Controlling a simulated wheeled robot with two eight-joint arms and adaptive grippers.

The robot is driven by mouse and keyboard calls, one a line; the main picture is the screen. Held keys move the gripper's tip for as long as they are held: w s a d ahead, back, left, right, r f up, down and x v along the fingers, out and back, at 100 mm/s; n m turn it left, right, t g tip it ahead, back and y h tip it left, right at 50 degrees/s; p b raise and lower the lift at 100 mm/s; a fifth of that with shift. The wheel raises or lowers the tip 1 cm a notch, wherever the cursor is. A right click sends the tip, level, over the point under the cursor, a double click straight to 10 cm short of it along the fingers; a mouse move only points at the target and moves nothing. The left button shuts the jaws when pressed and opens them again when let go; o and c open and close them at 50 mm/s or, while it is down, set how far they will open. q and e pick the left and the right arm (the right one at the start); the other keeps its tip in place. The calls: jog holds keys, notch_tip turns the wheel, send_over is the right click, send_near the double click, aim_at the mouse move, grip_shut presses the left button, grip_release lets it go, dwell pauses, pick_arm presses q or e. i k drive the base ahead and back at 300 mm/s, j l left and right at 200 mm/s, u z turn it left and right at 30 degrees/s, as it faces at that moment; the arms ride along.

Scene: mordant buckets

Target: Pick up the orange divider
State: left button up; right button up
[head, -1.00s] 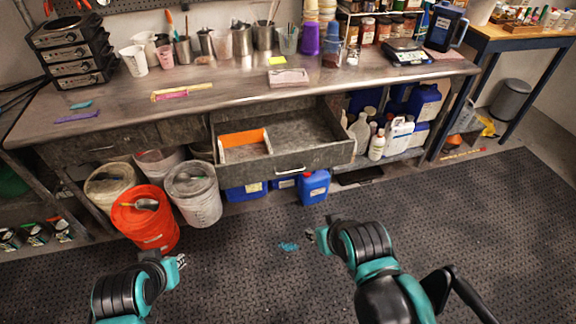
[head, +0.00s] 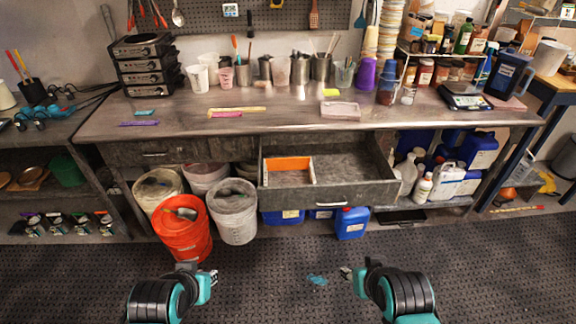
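The orange divider (head: 287,164) stands upright inside the open drawer (head: 383,187), near the drawer's left side. A pale edge strip runs along the divider's right end. My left gripper (head: 211,277) is low over the floor, in front of the orange bucket and well away from the drawer. My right gripper (head: 347,272) is also low over the floor, in front of the drawer and apart from it. Neither gripper touches the divider. The fingers are too small to tell whether they are open or shut.
The workbench (head: 290,118) spans above the drawer, with cups and tins at its back. Below stand an orange bucket (head: 185,232), a white bucket (head: 236,212) and blue containers (head: 352,223). White jugs (head: 447,180) stand on the right shelf. The dark mat before the bench is mostly clear.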

aim_at(296, 163)
jog(key=i+j, duration=0.2)
jog(key=i, duration=0.35)
jog(key=i+j, duration=0.15)
jog(key=i, duration=0.45)
jog(key=i+j, duration=0.2)
jog(key=i, duration=0.35)
